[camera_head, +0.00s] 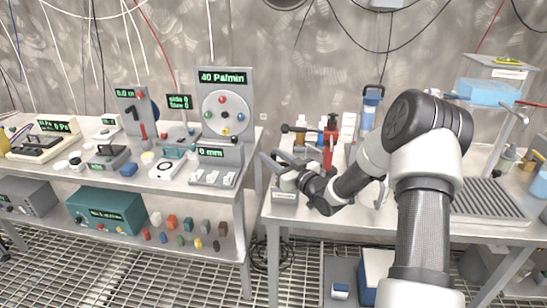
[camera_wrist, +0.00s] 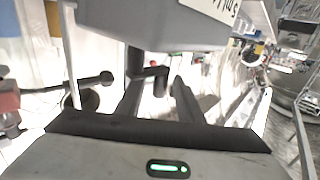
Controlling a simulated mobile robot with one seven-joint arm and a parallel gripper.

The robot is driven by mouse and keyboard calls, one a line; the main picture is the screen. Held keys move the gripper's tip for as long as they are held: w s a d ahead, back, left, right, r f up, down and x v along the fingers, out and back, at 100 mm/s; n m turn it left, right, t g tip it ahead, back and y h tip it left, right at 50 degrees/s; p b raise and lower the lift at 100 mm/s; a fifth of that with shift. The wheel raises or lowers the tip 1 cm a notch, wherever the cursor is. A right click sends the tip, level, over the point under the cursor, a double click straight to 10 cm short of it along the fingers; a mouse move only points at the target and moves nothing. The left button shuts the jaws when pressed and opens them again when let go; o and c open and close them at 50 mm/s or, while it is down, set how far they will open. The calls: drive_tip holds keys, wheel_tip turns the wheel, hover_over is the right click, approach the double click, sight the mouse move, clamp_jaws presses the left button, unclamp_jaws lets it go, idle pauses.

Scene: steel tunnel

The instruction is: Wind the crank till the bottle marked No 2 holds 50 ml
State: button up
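My gripper (camera_head: 275,163) is at the left end of the right-hand table, above a small grey box with a label (camera_head: 285,198). In the wrist view my gripper (camera_wrist: 158,85) shows two dark fingers apart, with a clear gap between them. A black cranked bar (camera_wrist: 150,73), perhaps the crank, shows at the fingertips; I cannot tell if it touches them. A grey housing (camera_wrist: 150,22) fills the top, with a partly cut label that seems to read "5 ml". No "No 2" mark or bottle level is readable.
A red bottle-like thing (camera_head: 330,145) and white containers (camera_head: 349,125) stand close behind my gripper. A ribbed grey tray (camera_head: 490,203) lies to the right. The left table (camera_head: 215,205) holds instruments, including a "40 Pa/min" panel (camera_head: 226,100). A gap separates the tables.

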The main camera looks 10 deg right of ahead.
clamp_jaws()
drive_tip(key=shift+f+h+b, duration=0.1)
drive_tip(key=shift+h+b, duration=0.2)
drive_tip(key=shift+b, duration=0.1)
